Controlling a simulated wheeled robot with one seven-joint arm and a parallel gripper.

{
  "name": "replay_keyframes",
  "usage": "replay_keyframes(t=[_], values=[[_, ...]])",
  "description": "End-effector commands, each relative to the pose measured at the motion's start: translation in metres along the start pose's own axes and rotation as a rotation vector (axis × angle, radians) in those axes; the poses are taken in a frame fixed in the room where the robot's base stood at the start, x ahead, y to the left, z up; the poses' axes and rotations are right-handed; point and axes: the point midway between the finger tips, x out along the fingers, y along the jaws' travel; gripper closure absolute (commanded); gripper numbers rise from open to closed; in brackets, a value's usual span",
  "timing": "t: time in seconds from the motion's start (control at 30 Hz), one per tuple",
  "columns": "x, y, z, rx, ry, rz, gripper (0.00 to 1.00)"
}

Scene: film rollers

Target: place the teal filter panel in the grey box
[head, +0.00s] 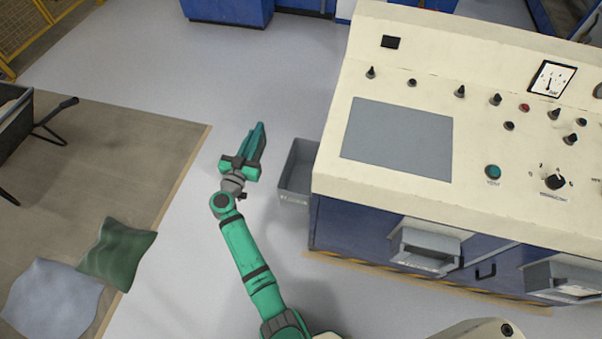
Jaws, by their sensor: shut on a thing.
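My gripper (246,160) is at the end of my green arm, left of the control console. It is shut on the teal filter panel (255,144), a narrow teal piece that points up and away from the gripper. The fingers' contact with it is too small to see clearly. The grey box (295,187) stands against the console's left side, just right of my gripper and apart from the panel. Its open top shows, and its right part is hidden by the console. I cannot tell how high the panel is above the floor.
The cream and blue console (330,170) with knobs and a grey plate (397,139) fills the right. Grey trays (428,247) stick out of its front. A green cushion (118,252) and a grey-blue cushion (52,298) lie at the lower left. Pale floor (180,80) is clear at upper left.

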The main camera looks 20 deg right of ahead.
Motion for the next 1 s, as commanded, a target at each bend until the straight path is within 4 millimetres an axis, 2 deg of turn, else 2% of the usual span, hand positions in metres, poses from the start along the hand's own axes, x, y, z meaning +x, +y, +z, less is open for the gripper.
replay_keyframes(t=[0.03,0.4,0.6,0.77,1.0], values=[[0.000,0.015,0.001,0.000,0.000,0.004,1.00],[0.001,0.102,0.001,0.000,0.000,0.008,1.00],[0.002,0.142,0.000,0.000,0.001,0.010,1.00],[0.001,0.166,0.000,0.000,0.002,0.006,1.00],[0.000,0.159,0.043,-0.003,-0.002,-0.001,1.00]])
